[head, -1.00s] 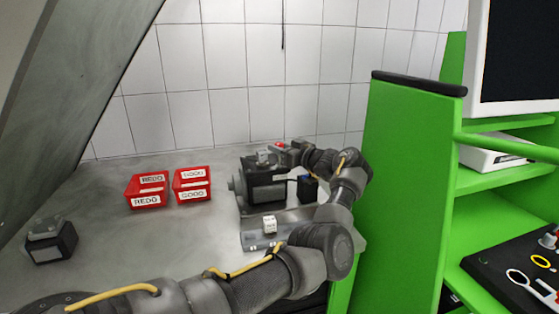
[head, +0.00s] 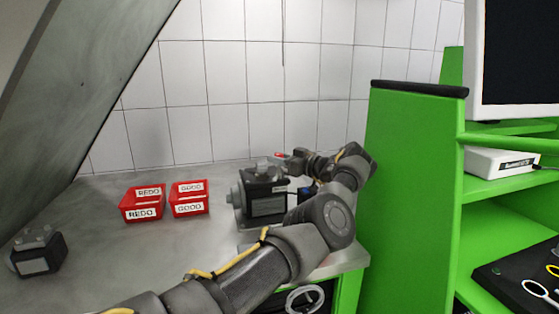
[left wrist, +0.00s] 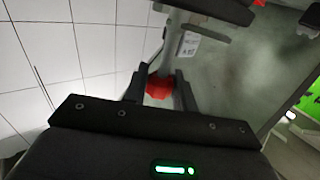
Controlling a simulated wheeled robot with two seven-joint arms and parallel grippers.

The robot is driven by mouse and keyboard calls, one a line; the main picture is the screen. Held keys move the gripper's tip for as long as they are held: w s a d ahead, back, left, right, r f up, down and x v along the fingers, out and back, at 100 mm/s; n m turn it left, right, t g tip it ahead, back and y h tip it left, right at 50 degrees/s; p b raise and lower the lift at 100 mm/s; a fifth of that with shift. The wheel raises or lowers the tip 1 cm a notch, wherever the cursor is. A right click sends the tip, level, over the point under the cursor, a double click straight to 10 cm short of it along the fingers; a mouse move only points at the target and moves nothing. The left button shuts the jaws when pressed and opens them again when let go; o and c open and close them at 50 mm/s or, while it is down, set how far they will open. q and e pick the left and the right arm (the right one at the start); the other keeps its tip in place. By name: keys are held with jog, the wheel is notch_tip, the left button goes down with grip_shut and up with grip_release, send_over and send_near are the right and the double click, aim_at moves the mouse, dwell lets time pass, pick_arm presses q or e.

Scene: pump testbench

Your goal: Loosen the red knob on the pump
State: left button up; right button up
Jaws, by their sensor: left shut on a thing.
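The pump (head: 266,207), a dark block with grey fittings on top, stands on the bench near the green shelf unit. The red knob (head: 278,155) shows as a small red spot at the tip of my left gripper (head: 287,158), just above the pump's back top edge. In the left wrist view the red knob (left wrist: 158,87) sits between the two fingers of my left gripper (left wrist: 158,92), which is shut on it. I cannot tell whether the knob still touches its mount. My right gripper is in no view.
Two red bins labelled REDO (head: 142,213) and GOOD (head: 188,208) stand left of the pump. A second dark pump-like unit (head: 37,254) stands at the far left. The green shelf unit (head: 410,200) rises close on the right. The bench between is clear.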

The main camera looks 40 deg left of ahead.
pick_arm(q)
jog(key=o, duration=1)
jog(key=shift+c, duration=0.2)
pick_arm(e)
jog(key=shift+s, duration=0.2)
pick_arm(q)
jog(key=d+b, duration=0.1)
jog(key=d, duration=0.9)
jog(key=shift+w+d+b, duration=0.35)
jog(key=shift+d+b, duration=0.05)
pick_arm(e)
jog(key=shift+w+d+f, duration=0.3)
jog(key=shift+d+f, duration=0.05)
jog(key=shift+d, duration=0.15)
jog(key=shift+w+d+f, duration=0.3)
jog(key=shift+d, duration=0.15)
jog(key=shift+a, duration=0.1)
